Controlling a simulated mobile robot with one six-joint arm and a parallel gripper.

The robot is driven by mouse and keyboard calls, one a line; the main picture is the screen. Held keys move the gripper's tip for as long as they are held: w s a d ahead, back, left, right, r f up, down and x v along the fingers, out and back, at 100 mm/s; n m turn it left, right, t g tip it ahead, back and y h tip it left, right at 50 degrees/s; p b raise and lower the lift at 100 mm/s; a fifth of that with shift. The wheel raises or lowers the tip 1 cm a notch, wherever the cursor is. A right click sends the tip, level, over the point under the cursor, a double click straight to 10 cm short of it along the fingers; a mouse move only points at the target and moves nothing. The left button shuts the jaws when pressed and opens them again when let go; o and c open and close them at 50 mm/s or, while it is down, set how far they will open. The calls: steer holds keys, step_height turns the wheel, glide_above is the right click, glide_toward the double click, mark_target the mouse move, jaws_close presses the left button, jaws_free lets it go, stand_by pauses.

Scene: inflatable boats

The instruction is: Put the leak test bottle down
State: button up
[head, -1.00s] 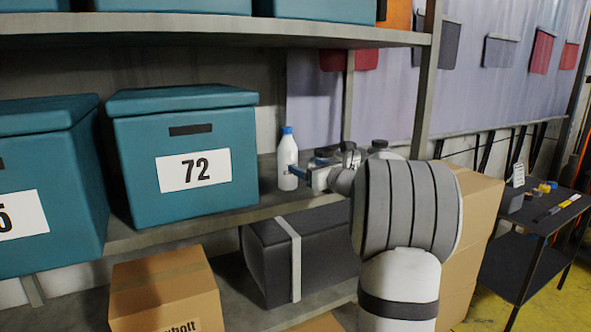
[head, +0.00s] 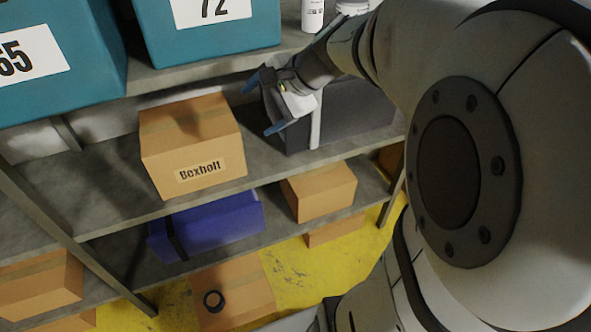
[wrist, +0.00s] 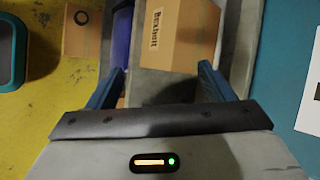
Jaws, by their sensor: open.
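The leak test bottle (head: 313,14) is white and stands upright on the teal boxes' shelf (head: 200,66), at the top edge of the head view. Its top is cut off there. My gripper (head: 263,106) is open and empty, apart from the bottle, below and to the left of it in the head view. In the wrist view my gripper (wrist: 161,72) shows both blue fingers spread with nothing held between them. The bottle does not show in the wrist view.
Teal boxes (head: 55,60) stand on the bottle's shelf. A Boxholt carton (head: 193,145) and a black case (head: 345,115) sit on the shelf below, close to my gripper. A blue case (head: 210,225) and cartons (head: 320,190) lie lower, above yellow floor.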

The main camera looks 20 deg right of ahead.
steer(key=s+f+n+g+h, duration=0.1)
steer(key=s+f+n+h, duration=0.2)
steer(key=s+n, duration=0.3)
steer(key=s+f+n+g+h, duration=0.2)
steer(key=s+f+n+h, duration=0.1)
steer(key=s+n, duration=0.4)
steer(key=s+f, duration=0.1)
steer(key=s, duration=0.2)
steer(key=shift+s+d, duration=0.15)
steer(key=shift+d, duration=0.2)
